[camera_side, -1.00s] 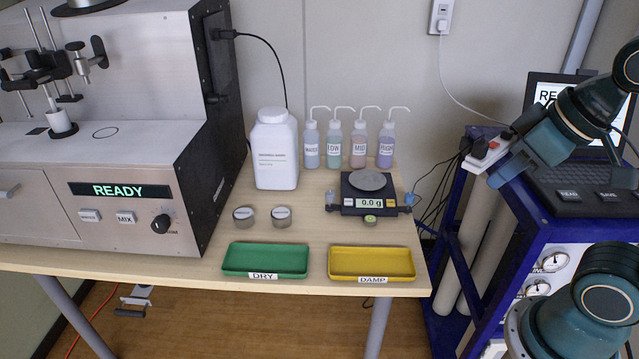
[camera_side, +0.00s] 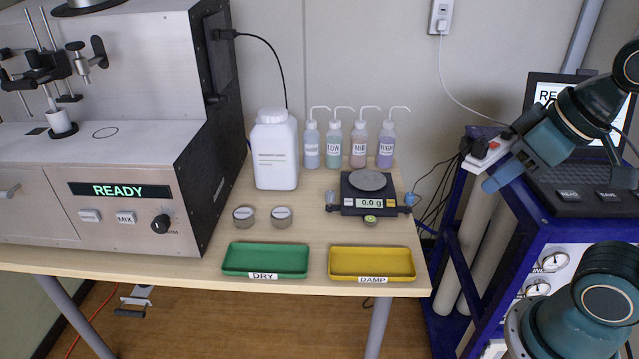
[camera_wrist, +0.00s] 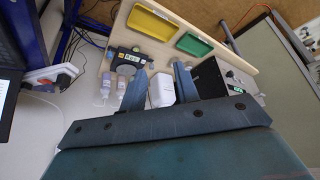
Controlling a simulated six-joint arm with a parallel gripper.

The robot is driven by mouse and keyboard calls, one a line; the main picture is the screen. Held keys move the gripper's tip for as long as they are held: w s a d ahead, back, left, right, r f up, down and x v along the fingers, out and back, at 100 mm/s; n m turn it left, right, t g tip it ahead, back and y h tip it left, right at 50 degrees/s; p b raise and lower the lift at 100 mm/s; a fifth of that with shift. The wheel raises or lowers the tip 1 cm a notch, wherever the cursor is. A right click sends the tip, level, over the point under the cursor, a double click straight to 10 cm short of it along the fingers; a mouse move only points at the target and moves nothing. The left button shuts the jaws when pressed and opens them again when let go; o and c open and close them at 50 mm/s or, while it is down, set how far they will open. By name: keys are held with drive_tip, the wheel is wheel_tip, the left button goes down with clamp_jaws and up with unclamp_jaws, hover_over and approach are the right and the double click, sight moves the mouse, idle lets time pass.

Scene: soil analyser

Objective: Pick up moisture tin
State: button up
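Two small round metal tins with pale lids stand side by side on the wooden table in the side view, a left tin (camera_side: 244,214) and a right tin (camera_side: 281,215). Both are upright, behind the green tray. I cannot tell which one is the moisture tin, and I cannot make out either in the wrist view. My gripper (camera_wrist: 160,68) is open and empty in the wrist view, its two fingers apart. It is well away from the tins, with my arm at the right of the side view.
The green DRY tray (camera_side: 265,259) and yellow DAMP tray (camera_side: 372,263) lie along the front edge. A scale (camera_side: 362,207) reading 0.0 g, a white jug (camera_side: 274,150) and several wash bottles (camera_side: 359,145) stand behind. The analyser (camera_side: 110,188) rises left of the tins.

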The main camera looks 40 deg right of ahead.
drive_tip(key=o, duration=1)
drive_tip(key=shift+w, duration=0.1)
drive_tip(key=w+a+n+y, duration=0.1)
drive_tip(key=w+a, duration=0.1)
drive_tip(key=w, duration=1.3)
drive_tip(key=w+a+n, duration=0.1)
drive_tip(key=w+a, duration=0.1)
drive_tip(key=w, duration=1.2)
drive_tip(key=w+a+f+n, duration=0.1)
drive_tip(key=w+a+f, duration=0.1)
drive_tip(key=w+f, duration=0.8)
drive_tip(key=w+a+f+n+y, duration=0.1)
drive_tip(key=w+a+f, duration=0.1)
drive_tip(key=w+f, duration=0.9)
wheel_tip(320, 180, down, 4)
drive_tip(key=shift+w+a+f+n+y, duration=0.1)
drive_tip(key=shift+w+a+n+y, duration=0.2)
